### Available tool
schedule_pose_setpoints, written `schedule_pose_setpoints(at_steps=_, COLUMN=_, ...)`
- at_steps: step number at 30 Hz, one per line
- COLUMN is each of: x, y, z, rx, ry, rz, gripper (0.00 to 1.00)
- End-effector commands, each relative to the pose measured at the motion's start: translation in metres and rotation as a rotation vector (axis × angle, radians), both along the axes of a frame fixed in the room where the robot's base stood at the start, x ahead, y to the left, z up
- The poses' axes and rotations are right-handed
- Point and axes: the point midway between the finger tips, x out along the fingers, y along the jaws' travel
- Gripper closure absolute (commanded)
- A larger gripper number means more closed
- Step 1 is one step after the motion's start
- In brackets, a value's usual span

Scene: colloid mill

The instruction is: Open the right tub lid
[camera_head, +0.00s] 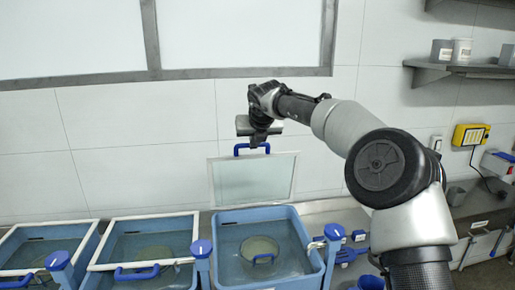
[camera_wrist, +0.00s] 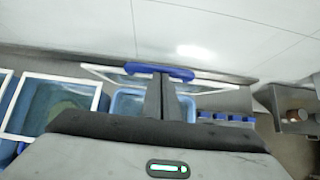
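The right tub (camera_head: 226,279) is a blue tub with its top uncovered. The right tub lid (camera_head: 250,182), a clear panel in a pale frame, stands steeply raised over the tub's back edge. Its blue handle (camera_head: 252,147) is at the top edge, directly below my gripper (camera_head: 258,140). In the wrist view, my gripper's fingers (camera_wrist: 163,78) are close together at the middle of the blue handle (camera_wrist: 183,75) and appear shut on it. The exact contact is partly hidden.
Two more blue tubs to the left, the middle one (camera_head: 97,284) and the left one, have clear framed lids lying over them. Blue-capped posts (camera_head: 201,248) stand between tubs. A tiled wall (camera_head: 130,150) is close behind. A shelf (camera_head: 480,70) with containers is at upper right.

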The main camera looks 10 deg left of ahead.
Motion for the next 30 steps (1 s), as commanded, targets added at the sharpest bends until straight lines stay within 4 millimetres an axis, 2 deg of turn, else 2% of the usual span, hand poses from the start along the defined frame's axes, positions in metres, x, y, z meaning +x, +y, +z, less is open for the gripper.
schedule_pose_setpoints(at_steps=6, x=0.018, y=0.007, z=0.002, rx=-0.004, ry=0.014, rz=-0.003, gripper=1.00)
schedule_pose_setpoints(at_steps=15, x=0.033, y=0.014, z=0.006, rx=-0.005, ry=0.011, rz=-0.002, gripper=1.00)
schedule_pose_setpoints(at_steps=30, x=0.040, y=0.017, z=0.009, rx=-0.006, ry=0.009, rz=-0.002, gripper=1.00)
